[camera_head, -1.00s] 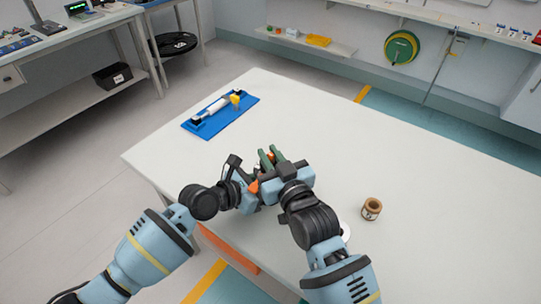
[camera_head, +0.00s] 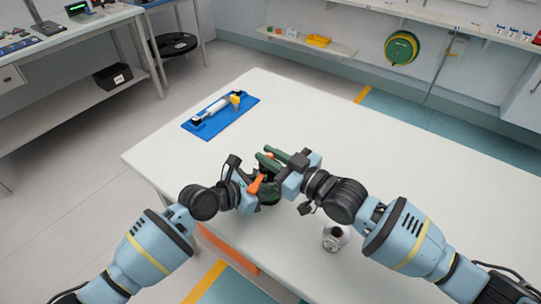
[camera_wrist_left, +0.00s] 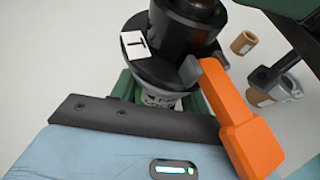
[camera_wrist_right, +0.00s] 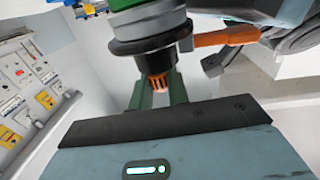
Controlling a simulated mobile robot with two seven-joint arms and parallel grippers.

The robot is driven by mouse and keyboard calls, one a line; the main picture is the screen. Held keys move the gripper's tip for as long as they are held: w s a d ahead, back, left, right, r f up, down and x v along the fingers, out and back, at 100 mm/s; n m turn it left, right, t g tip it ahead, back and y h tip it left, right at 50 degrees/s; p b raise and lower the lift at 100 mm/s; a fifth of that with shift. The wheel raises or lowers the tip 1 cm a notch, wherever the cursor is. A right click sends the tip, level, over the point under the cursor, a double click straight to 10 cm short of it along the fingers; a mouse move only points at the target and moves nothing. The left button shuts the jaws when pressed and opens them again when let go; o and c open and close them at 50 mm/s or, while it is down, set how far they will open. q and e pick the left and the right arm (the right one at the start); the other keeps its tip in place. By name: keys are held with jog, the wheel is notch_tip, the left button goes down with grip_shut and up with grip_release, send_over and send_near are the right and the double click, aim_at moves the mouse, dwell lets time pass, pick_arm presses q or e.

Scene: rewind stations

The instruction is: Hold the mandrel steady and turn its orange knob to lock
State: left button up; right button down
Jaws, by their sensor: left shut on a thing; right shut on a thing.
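The black mandrel (camera_head: 268,195) stands between my grippers over the near left part of the table. In the left wrist view it is a dark flanged body (camera_wrist_left: 165,55) with a white "T" tag. An orange lever (camera_wrist_left: 238,120) sticks out from its side. My left gripper (camera_head: 254,176) is shut on the mandrel's collar below the flange. My right gripper (camera_head: 272,159) is shut at its far end. The right wrist view shows a small ridged orange knob (camera_wrist_right: 158,82) between the green fingers. Its exact turn angle cannot be told.
A blue tray (camera_head: 213,128) with a white roller lies at the table's far left. Right of my grippers stands a small whitish pot (camera_head: 335,238); the left wrist view also shows a brown roll (camera_wrist_left: 243,43). The table's far right is clear.

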pick_arm(q)
jog(key=shift+s+d, duration=0.15)
jog(key=shift+d, duration=0.1)
pick_arm(e)
jog(key=shift+s+a+r+n+g+y, duration=0.1)
jog(key=shift+a+r+n+g+y, duration=0.1)
jog(key=shift+n+g+y, duration=0.35)
jog(key=shift+w+d+f, duration=0.15)
jog(key=shift+w+d, duration=0.05)
jog(key=shift+d, duration=0.15)
pick_arm(q)
jog(key=shift+a, duration=0.1)
pick_arm(e)
jog(key=c, duration=1.4)
grip_release()
pick_arm(q)
jog(key=shift+a, duration=0.1)
pick_arm(e)
notch_tip(320, 180, up, 10)
pick_arm(q)
jog(key=o, duration=1.2)
jog(key=shift+a, duration=0.1)
